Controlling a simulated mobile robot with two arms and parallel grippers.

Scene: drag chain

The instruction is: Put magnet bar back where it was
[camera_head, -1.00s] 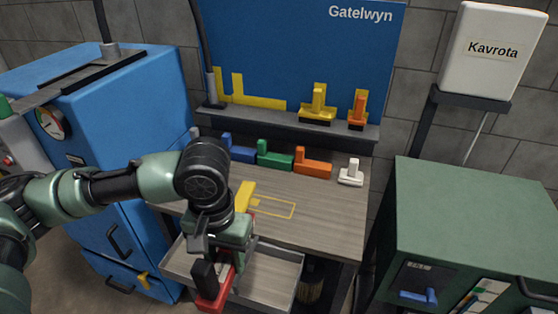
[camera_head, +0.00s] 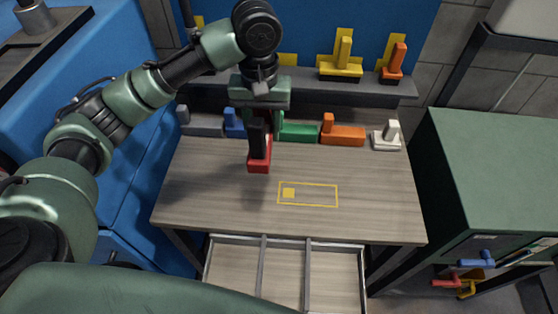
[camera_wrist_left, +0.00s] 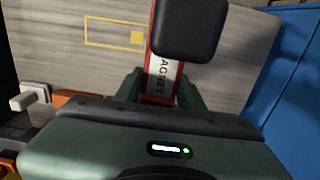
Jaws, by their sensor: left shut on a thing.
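The magnet bar (camera_head: 259,162) is red with a black upright block. My left gripper (camera_head: 262,120) is shut on it and holds it over the left middle of the table, near the row of coloured pieces. In the left wrist view the bar (camera_wrist_left: 161,82) shows a white label with partly hidden lettering, and green fingers (camera_wrist_left: 160,92) stand on both sides of it. A yellow rectangle outline (camera_head: 322,206) with a filled square is marked on the tabletop, right of and nearer than the bar; nothing lies in it. My right gripper is not in view.
Grey, blue, green, orange (camera_head: 343,135) and white (camera_head: 386,136) pieces line the table's back edge. A shelf (camera_head: 300,88) above holds yellow and orange pieces. An open, divided drawer (camera_head: 284,240) juts out in front. A green cabinet (camera_head: 490,170) stands right. The front tabletop is clear.

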